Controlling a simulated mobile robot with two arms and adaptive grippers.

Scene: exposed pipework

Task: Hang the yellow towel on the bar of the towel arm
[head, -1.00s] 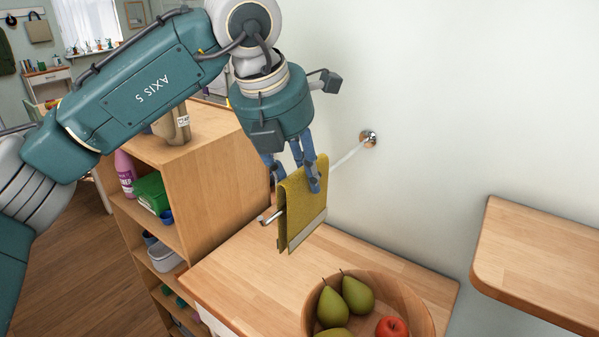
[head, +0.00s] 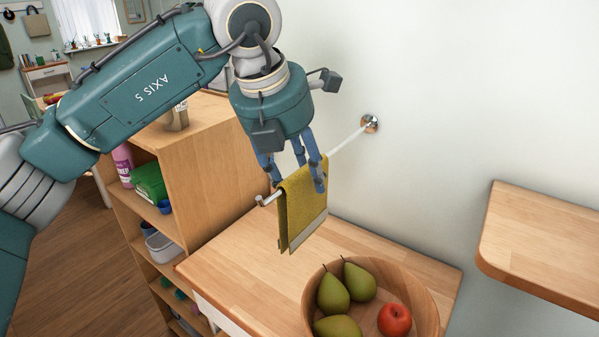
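The yellow towel (head: 302,213) is folded over, with a pale band along its lower edge. It hangs with its top fold at the height of the bar (head: 342,146), and a bent bar end shows past its left edge. My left gripper (head: 298,184) is above the towel and shut on its upper part. One finger lies in front of the cloth and another is at its left edge. The cloth and fingers hide the bar's middle, so I cannot tell how closely the fold rests on it. My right gripper is out of view.
The bar is fixed to the wall by a round chrome mount (head: 370,123). Below are a wooden counter (head: 240,262) and a wooden bowl (head: 428,303) with pears and an apple. A wall shelf (head: 540,250) is at right, and an open shelf unit (head: 205,185) at left.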

